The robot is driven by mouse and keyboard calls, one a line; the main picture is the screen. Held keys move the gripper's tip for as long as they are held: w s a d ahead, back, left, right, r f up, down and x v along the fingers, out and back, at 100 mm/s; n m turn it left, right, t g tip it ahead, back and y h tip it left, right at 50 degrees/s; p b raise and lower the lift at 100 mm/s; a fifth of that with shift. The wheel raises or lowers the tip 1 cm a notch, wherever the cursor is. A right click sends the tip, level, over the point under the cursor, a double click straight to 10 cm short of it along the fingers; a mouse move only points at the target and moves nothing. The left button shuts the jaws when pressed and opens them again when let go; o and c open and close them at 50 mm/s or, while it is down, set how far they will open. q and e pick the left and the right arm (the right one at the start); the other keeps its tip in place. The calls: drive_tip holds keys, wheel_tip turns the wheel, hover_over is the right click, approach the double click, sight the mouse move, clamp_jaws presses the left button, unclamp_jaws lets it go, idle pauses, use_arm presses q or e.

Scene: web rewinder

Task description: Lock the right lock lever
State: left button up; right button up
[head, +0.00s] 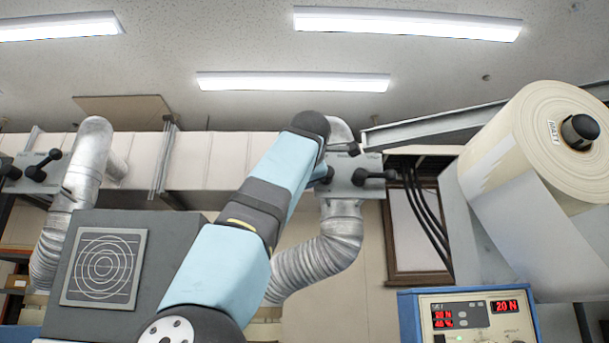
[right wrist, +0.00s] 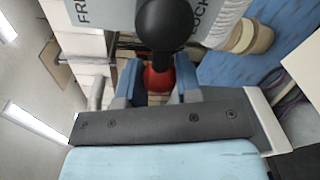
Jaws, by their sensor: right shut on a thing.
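In the right wrist view a light plate (right wrist: 120,20) carries the word FREE at left and LOCK at right. A black lever with a round knob (right wrist: 165,22) stands in front of it, between the two words. Its stem runs down to a red part (right wrist: 158,78) between my blue fingers. My right gripper (right wrist: 158,84) is shut on this lever. In the head view the right lock plate (head: 345,188) shows a black handle (head: 378,176) pointing right; my raised arm covers the plate's left part and hides the grip. My left gripper is not in view.
Another plate with black handles (head: 38,172) is at the far left. Silver ducts (head: 325,255) hang below the plates. A large paper roll (head: 550,135) is at the right, above a blue control box (head: 475,315). A grey box (head: 125,265) stands at lower left.

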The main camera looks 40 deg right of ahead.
drive_tip(key=shift+d, duration=0.1)
idle(0.5)
drive_tip(key=o, duration=0.7)
drive_tip(key=shift+o, duration=1)
drive_tip(key=shift+d+f, duration=0.15)
drive_tip(key=shift+a, duration=0.2)
